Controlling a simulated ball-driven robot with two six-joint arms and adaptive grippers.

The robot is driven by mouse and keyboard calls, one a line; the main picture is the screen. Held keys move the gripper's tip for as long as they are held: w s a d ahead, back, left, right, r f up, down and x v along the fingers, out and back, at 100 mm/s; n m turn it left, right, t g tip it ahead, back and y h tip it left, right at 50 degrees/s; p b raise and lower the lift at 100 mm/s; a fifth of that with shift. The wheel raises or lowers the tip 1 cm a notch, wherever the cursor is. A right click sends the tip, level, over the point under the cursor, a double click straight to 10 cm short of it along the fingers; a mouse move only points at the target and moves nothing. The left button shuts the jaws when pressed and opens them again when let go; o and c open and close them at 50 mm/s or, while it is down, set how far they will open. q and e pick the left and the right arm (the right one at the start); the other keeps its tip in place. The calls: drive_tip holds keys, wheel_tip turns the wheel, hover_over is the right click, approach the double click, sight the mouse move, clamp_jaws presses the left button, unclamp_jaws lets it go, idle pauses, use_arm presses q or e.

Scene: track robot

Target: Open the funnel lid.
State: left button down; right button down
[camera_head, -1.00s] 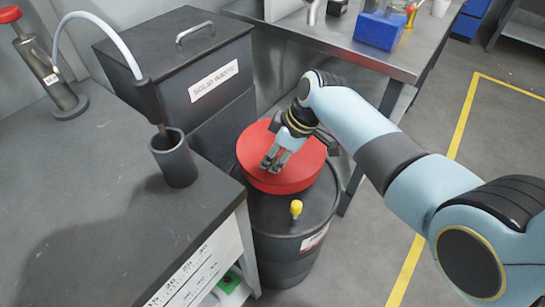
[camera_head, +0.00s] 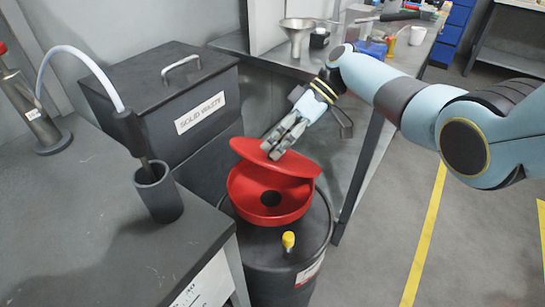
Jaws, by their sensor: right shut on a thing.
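The red funnel (camera_head: 254,209) sits on top of a black drum (camera_head: 261,257). Its red lid (camera_head: 290,164) is tilted up at the far side, and the inside of the funnel with its dark central hole shows below it. My right gripper (camera_head: 274,151) is at the lid's raised edge, shut on it, with the fingers pointing down and left. The fingertips partly hide that edge. My left gripper is not in view.
A black solid waste bin (camera_head: 177,103) stands behind the drum at left. A dark bench (camera_head: 75,215) with a grey cup (camera_head: 158,193) is close on the left. A metal table (camera_head: 340,156) is behind at right. The floor at right is clear.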

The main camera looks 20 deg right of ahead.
drive_tip(key=shift+w+d+r, duration=0.1)
drive_tip(key=shift+r, duration=0.05)
drive_tip(key=c, duration=1.1)
unclamp_jaws()
drive_tip(key=v, duration=1.2)
drive_tip(key=shift+d, duration=0.1)
